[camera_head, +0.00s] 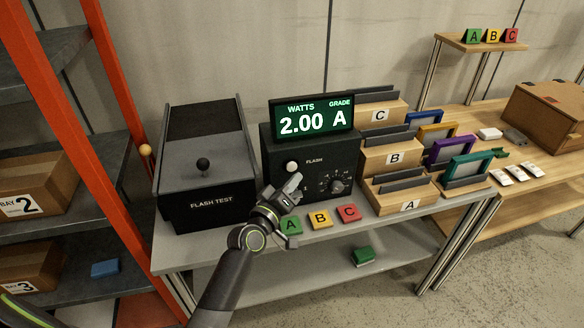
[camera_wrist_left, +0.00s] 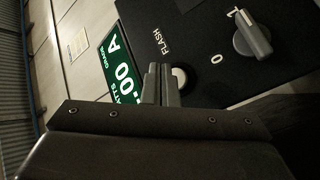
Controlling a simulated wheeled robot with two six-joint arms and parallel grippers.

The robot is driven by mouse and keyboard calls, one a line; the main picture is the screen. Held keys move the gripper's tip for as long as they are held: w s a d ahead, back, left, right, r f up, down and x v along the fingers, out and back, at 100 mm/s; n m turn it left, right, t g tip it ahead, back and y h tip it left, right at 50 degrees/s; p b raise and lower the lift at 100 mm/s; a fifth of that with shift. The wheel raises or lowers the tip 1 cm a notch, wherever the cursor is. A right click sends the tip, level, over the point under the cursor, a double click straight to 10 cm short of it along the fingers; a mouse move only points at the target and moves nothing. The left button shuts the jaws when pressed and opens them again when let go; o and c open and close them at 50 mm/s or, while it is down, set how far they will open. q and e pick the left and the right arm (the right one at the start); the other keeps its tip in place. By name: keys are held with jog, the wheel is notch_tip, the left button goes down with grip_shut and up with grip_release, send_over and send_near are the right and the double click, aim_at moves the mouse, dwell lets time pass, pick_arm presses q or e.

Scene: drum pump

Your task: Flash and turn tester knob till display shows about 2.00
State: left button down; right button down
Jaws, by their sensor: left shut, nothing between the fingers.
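The black tester (camera_head: 310,165) stands on the grey bench. Its display (camera_head: 314,119) reads WATTS 2.00 and GRADE A; part of it also shows in the left wrist view (camera_wrist_left: 117,68). The white flash button (camera_head: 292,167) is on the left of the tester's front. The knob (camera_head: 337,187) is at lower right; in the left wrist view a grey knob (camera_wrist_left: 252,40) points near a 1 mark. My left gripper (camera_head: 294,183) is shut and empty, its tips just in front of the button; in the left wrist view the fingers (camera_wrist_left: 160,75) partly cover the button (camera_wrist_left: 180,78). Contact is unclear.
A black flash test box (camera_head: 203,200) stands left of the tester. Green, yellow and red lettered blocks (camera_head: 320,218) lie at the bench's front. Wooden racks (camera_head: 385,157) stand to the right. An orange shelf frame (camera_head: 118,110) is at left.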

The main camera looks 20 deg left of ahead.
pick_arm(q)
jog(key=s+d, duration=0.2)
jog(key=s, duration=0.1)
jog(key=shift+s+d, duration=0.1)
jog(key=shift+s, duration=0.05)
dwell(0.8)
